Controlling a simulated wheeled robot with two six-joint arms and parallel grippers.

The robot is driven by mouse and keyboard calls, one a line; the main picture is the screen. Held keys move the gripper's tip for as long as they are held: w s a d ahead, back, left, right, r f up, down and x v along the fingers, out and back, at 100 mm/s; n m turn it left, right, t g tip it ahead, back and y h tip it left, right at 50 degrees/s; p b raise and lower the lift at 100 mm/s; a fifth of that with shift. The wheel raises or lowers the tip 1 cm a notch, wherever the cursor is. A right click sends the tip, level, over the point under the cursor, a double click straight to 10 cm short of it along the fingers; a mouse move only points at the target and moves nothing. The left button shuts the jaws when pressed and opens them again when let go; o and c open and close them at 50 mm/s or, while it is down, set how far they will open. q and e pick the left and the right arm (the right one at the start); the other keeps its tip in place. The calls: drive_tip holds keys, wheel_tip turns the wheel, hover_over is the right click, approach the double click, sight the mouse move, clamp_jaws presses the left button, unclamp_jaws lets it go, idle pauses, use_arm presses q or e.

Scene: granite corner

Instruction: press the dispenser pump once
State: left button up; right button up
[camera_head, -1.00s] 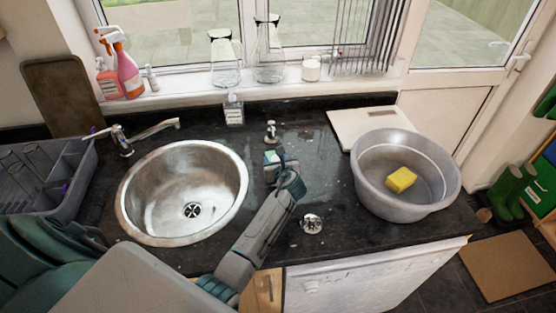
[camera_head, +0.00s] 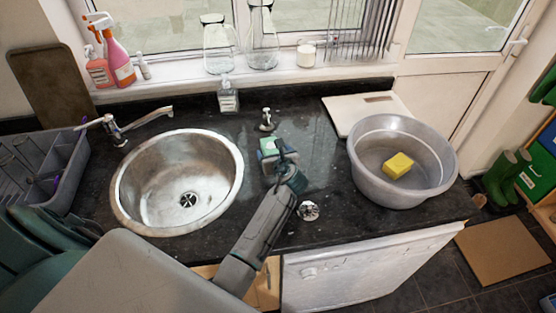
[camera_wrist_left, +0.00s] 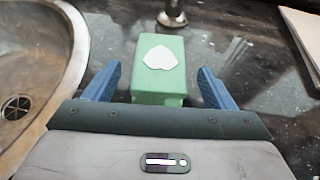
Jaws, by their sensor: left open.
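A small metal pump-like fitting (camera_head: 267,120) stands upright on the dark counter behind my left gripper. Its base (camera_wrist_left: 172,14) shows at the top of the left wrist view. A green block (camera_wrist_left: 158,85) with a white patch on top stands in front of it. It also shows in the head view (camera_head: 268,144). I cannot tell whether the block or the fitting is the dispenser. My left gripper (camera_head: 278,160) is open, with its blue fingers (camera_wrist_left: 158,84) on either side of the block and visible gaps between. My right gripper is not in view.
A round steel sink (camera_head: 180,182) lies to the left. A grey basin (camera_head: 400,160) with a yellow sponge (camera_head: 398,165) stands to the right. A clear bottle (camera_head: 228,97) stands at the back. A small metal fitting (camera_head: 308,210) sits near the front edge.

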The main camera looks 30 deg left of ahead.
use_arm(q)
drive_tip(key=b+v, duration=0.1)
drive_tip(key=v, duration=0.5)
drive_tip(key=shift+s+d+r, duration=0.2)
drive_tip(key=shift+s, duration=0.1)
drive_tip(key=shift+f, duration=0.1)
